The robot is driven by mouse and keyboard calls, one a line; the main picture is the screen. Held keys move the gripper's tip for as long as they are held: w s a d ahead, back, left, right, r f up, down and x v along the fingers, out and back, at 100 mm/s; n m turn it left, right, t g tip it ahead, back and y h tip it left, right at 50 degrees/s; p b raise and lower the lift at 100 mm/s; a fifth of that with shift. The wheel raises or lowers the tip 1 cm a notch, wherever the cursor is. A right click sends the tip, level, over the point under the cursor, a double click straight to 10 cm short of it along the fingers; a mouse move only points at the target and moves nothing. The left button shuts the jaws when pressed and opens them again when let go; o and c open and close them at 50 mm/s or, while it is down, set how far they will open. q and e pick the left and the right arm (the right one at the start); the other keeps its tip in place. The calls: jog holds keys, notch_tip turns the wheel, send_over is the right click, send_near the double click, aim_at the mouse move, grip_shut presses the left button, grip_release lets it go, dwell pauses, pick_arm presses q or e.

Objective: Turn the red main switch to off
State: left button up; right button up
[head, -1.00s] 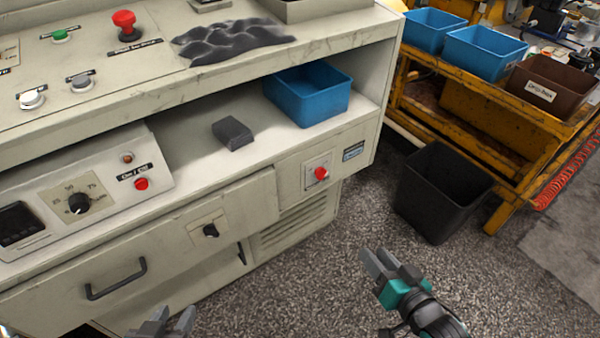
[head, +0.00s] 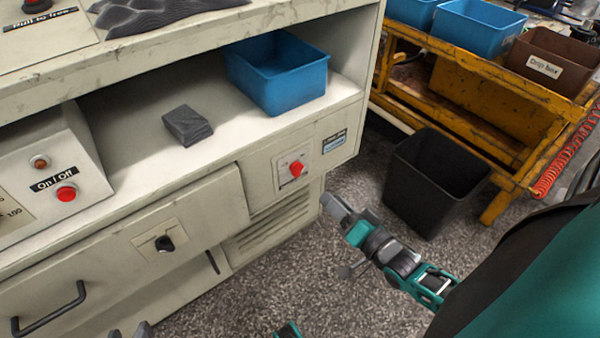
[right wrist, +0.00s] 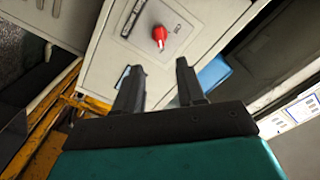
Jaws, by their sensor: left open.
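The red main switch (head: 296,168) is a small red knob on a light plate, on the cabinet's front panel below the shelf's right end. I cannot tell its on or off position. It also shows in the right wrist view (right wrist: 159,36), beyond and between the fingertips. My right gripper (head: 330,206) is just right of and below the switch in the head view, not touching it. In the right wrist view its fingers (right wrist: 158,68) are apart with nothing between them. My left gripper (head: 131,332) is open at the bottom edge of the head view, mostly cut off.
A black knob (head: 164,243) and a drawer handle (head: 48,308) are on the cabinet front to the left. A red on/off button (head: 66,193) is farther left. A blue bin (head: 276,74) and grey block (head: 187,125) sit on the shelf. A black bin (head: 436,180) stands at right.

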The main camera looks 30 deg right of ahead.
aim_at(301, 171)
jog(key=w+b, duration=0.1)
jog(key=w, duration=0.2)
jog(key=w+b, duration=0.1)
jog(key=w, duration=0.3)
jog(key=w+a+b, duration=0.1)
jog(key=w, duration=0.3)
jog(key=shift+w, duration=0.2)
grip_shut()
